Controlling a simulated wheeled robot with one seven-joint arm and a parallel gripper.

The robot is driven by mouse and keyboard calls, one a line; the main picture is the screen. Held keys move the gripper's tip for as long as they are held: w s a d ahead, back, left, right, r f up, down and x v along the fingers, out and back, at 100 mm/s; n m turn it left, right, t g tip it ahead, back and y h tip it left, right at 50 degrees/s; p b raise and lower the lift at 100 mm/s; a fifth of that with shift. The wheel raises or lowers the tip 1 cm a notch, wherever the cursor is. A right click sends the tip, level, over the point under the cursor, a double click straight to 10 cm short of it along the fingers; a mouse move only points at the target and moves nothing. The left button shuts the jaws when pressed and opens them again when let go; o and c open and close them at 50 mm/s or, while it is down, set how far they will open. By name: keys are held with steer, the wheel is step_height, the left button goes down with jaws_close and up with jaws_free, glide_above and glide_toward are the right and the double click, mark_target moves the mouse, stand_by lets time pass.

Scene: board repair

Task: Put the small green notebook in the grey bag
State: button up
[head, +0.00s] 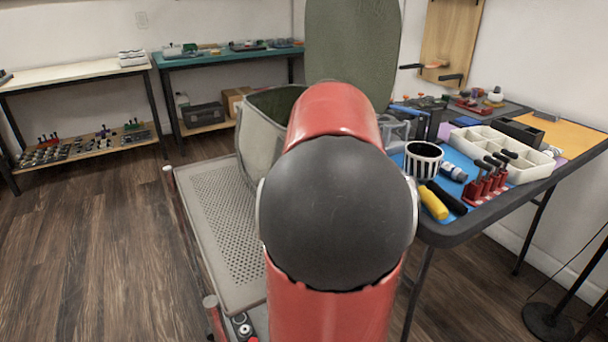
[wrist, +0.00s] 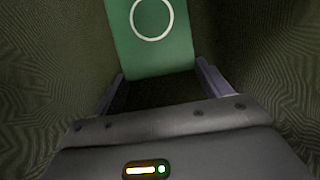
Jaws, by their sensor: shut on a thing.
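The small green notebook (wrist: 150,52), with a white ring on its cover, shows in the wrist view. My gripper (wrist: 158,82) is shut on its near end, one finger at each side edge. Fabric walls of the grey bag (wrist: 55,50) surround the notebook and gripper on both sides, so both are inside the bag. In the head view the grey-green bag (head: 257,140) stands open with its flap (head: 352,45) raised. My red arm hides much of the bag, and the gripper and notebook are hidden there. Whether the notebook touches the bag's bottom I cannot tell.
The bag stands on a perforated grey platform (head: 225,215). A work table (head: 440,232) at right holds a striped cup (head: 422,160), a white divided tray (head: 525,165) and several tools. Shelves line the back wall. The wooden floor (head: 90,250) at left is clear.

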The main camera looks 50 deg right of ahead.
steer(key=o, duration=1.1)
steer(key=shift+c, duration=0.2)
steer(key=v, duration=1.2)
steer(key=shift+w, duration=0.1)
